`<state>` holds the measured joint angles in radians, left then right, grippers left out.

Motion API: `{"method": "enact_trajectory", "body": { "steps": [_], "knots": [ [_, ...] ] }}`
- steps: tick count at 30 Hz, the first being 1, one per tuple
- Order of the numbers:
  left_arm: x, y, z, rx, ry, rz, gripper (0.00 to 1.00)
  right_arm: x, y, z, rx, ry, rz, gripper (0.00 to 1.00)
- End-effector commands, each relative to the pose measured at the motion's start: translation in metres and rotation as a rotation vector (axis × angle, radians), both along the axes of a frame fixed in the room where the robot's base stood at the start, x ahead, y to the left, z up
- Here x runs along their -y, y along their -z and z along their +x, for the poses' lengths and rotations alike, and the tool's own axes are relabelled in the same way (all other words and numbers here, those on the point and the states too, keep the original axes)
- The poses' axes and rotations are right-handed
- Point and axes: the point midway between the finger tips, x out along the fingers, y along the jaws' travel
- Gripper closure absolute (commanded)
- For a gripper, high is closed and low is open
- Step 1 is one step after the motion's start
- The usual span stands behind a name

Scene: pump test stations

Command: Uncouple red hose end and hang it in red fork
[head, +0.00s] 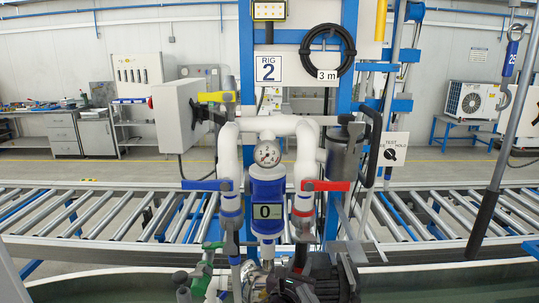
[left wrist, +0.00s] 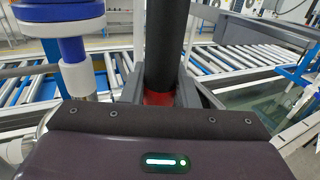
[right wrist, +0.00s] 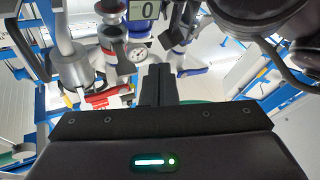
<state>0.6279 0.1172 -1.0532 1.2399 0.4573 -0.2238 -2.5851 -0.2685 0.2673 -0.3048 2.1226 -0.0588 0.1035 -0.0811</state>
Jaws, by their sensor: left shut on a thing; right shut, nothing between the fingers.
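The red-levered valve (head: 325,186) is on the right white pipe, with a grey fitting under it; the red lever also shows in the right wrist view (right wrist: 107,97). My left gripper (left wrist: 158,100) is shut on the red hose end (left wrist: 165,45), a black upright sleeve with a red band between the fingers. In the head view the black piece below the right pipe looks like this hose end; I cannot tell whether it touches the fitting. My right gripper (right wrist: 157,72) is shut and empty, below the rig. I cannot make out a red fork.
A meter reading 0 (head: 267,212) hangs between the pipes, under a gauge (head: 267,153). A blue-levered valve (head: 206,185) is on the left pipe. A green part (head: 201,271) is at lower left. A roller conveyor (head: 440,213) runs behind.

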Motion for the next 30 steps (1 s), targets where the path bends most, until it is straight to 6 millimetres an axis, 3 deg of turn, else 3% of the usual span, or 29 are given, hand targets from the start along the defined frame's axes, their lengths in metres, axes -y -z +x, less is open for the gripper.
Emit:
{"method": "enact_trajectory", "body": {
  "steps": [15, 25, 30],
  "knots": [
    [0.0, 0.026, 0.0, 0.004, 0.001, -0.003, 1.0, 0.0, 0.021, 0.0, 0.0, 0.0, 0.0, 1.0],
    [0.0, 0.027, 0.0, 0.003, 0.001, -0.002, 1.0, 0.0, 0.022, 0.0, 0.0, 0.0, 0.0, 1.0],
    [-0.009, 0.034, -0.008, 0.0, -0.012, -0.003, 1.0, 0.007, 0.038, 0.015, -0.029, 0.021, -0.022, 1.0]
  ]
}}
